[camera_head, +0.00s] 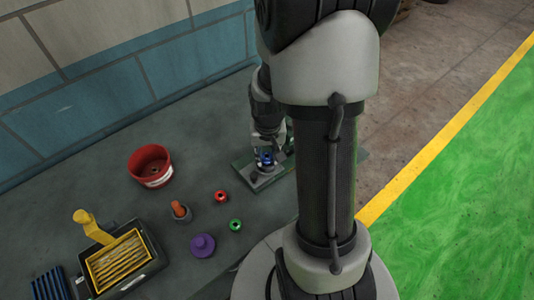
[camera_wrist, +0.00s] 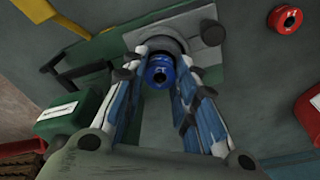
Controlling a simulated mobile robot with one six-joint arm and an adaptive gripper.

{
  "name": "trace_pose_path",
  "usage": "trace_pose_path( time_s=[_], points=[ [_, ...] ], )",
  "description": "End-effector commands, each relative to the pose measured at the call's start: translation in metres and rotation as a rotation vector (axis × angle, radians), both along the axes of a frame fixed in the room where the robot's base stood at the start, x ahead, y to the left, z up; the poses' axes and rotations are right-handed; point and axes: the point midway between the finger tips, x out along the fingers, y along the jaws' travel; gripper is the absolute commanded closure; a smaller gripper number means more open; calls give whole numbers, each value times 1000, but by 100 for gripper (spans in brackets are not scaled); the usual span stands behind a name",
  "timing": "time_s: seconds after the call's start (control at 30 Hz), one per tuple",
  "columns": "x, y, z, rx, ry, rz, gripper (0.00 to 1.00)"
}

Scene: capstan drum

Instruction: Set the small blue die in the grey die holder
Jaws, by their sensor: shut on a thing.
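The small blue die (camera_wrist: 160,70) is a short round piece with a dark hole in its face. In the wrist view it sits between the two fingertips of my gripper (camera_wrist: 163,60), which is shut on it. The grey die holder (camera_wrist: 205,30) is a pale plate with a round grey part right behind the die. The die lines up with that round part; I cannot tell whether it is above it or inside. In the head view my gripper (camera_head: 266,148) is low over the holder (camera_head: 262,180), with the blue die (camera_head: 266,157) at its tips.
A black tray (camera_head: 150,266) is at lower left. A green box (camera_wrist: 70,118) is near my gripper.

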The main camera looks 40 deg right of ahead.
Motion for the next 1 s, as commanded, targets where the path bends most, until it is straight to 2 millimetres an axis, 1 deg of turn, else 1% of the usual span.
trace_pose_path(
  time_s=[0.4, 0.5, 0.53, 0.8, 1.0],
  points=[
    [0, 0, -13, 1, 1, 0, 100],
    [-1, 0, -13, 1, 2, 0, 100],
    [-1, 0, -13, 2, 3, 0, 71],
    [-2, 1, -14, 2, 6, 0, 53],
    [-1, 1, -13, 2, 3, 0, 53]
  ],
)
